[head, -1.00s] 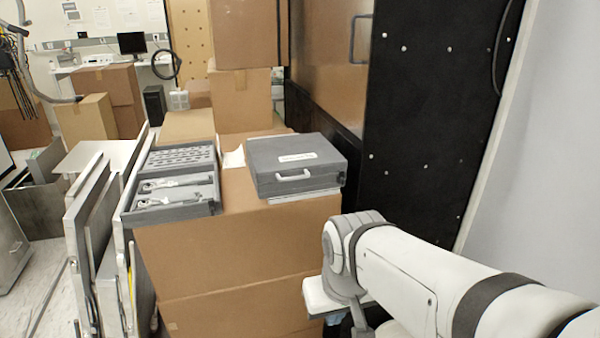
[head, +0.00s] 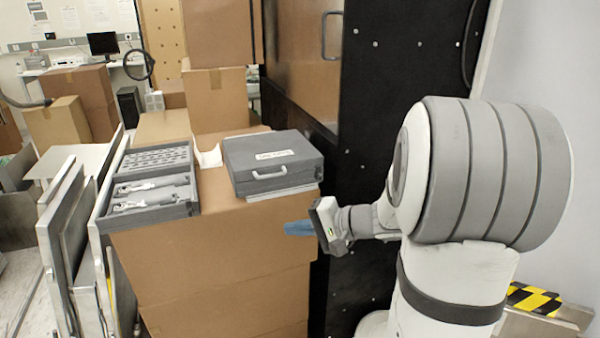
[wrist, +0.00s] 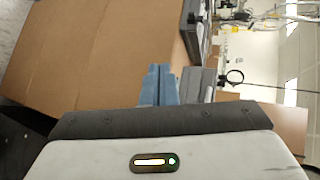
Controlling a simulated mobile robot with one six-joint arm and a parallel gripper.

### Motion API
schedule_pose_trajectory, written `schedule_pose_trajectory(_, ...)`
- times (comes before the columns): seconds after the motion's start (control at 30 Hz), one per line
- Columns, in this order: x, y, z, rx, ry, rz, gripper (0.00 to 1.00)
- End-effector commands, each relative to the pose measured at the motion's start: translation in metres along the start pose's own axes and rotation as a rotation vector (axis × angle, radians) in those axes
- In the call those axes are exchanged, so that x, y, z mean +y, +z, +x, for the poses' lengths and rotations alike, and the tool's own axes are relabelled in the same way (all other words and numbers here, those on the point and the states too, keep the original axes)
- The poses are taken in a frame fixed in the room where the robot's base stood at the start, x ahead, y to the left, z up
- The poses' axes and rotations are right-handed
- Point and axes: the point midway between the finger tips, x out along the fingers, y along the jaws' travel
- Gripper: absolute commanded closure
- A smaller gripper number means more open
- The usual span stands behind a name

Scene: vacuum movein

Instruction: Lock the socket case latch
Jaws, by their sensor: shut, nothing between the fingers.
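The grey socket case (head: 272,160) lies closed on top of a cardboard box, with a label on its lid and a light handle (head: 270,174) on its front. I cannot make out the latch at this size. My gripper (head: 290,228) is to the right of and below the case, beside the box's front right corner, pointing left and apart from the case. Its blue fingers are together and empty; they also show in the wrist view (wrist: 161,80).
An open grey tool tray (head: 150,190) sits left of the case on the cardboard box (head: 210,255). Metal panels (head: 70,240) lean at the left. A black panel (head: 385,90) stands behind my arm. Free space lies in front of the case.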

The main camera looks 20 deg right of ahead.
Motion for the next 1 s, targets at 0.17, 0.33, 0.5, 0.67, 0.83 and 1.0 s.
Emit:
schedule_pose_trajectory(0.17,0.011,-0.101,-0.042,0.305,-0.24,0.074,1.0)
schedule_pose_trajectory(0.33,0.026,-0.155,-0.081,0.512,-0.349,0.091,1.0)
schedule_pose_trajectory(0.5,0.033,-0.171,-0.096,0.585,-0.38,0.09,1.0)
schedule_pose_trajectory(0.67,0.032,-0.172,-0.096,0.587,-0.381,0.09,1.0)
schedule_pose_trajectory(0.83,0.032,-0.172,-0.095,0.586,-0.381,0.091,1.0)
schedule_pose_trajectory(1.0,0.025,-0.18,-0.082,0.583,-0.38,0.091,1.0)
